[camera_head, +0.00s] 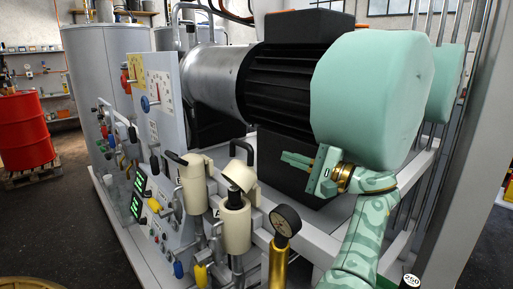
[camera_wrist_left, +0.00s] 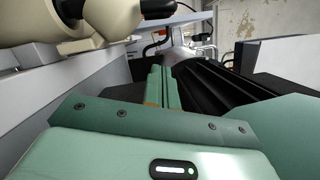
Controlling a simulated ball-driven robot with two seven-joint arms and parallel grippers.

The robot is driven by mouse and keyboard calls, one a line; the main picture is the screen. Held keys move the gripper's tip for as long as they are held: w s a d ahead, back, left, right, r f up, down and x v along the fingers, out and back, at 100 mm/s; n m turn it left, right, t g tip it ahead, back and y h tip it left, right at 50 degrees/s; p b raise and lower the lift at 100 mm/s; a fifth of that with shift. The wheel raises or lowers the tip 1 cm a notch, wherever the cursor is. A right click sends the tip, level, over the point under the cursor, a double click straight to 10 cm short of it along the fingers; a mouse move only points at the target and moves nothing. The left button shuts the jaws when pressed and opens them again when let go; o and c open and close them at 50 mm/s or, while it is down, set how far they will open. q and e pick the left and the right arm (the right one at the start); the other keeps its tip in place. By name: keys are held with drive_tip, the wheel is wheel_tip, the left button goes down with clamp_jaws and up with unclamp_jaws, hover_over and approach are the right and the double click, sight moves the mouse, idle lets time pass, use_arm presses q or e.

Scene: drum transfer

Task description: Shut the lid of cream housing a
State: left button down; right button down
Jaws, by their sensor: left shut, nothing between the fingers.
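Two cream housings stand on the panel side of the machine in the head view. I cannot tell for sure which is housing a. My left gripper (camera_head: 296,160) is shut and empty, to the right of the nearer housing and apart from it. A cream housing (camera_wrist_left: 80,22) also shows in the left wrist view, with the shut fingers (camera_wrist_left: 158,85) below it.
A brass-stemmed gauge (camera_head: 285,221) stands in front, between the nearer housing and my arm. A black finned motor (camera_head: 290,75) and a mint-green rounded body (camera_head: 370,85) crowd above the gripper. A red drum (camera_head: 24,130) stands far left on open floor.

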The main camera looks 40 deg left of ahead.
sight(257, 172)
use_arm(q)
drive_tip(key=s+a, duration=0.1)
drive_tip(key=a, duration=0.1)
drive_tip(key=s+a+r+p, duration=0.1)
drive_tip(key=s+a, duration=0.1)
drive_tip(key=s+a+r, duration=0.1)
drive_tip(key=a, duration=0.2)
drive_tip(key=shift+s+r+p, duration=0.15)
drive_tip(key=shift+s+p, duration=0.25)
drive_tip(key=shift+a, duration=0.1)
use_arm(e)
drive_tip(key=shift+w+d+r, duration=0.2)
drive_tip(key=shift+w+r, duration=0.1)
drive_tip(key=shift+r, duration=0.15)
drive_tip(key=shift+w+d+r, duration=0.15)
drive_tip(key=shift+w+r, duration=0.1)
drive_tip(key=shift+r, duration=0.2)
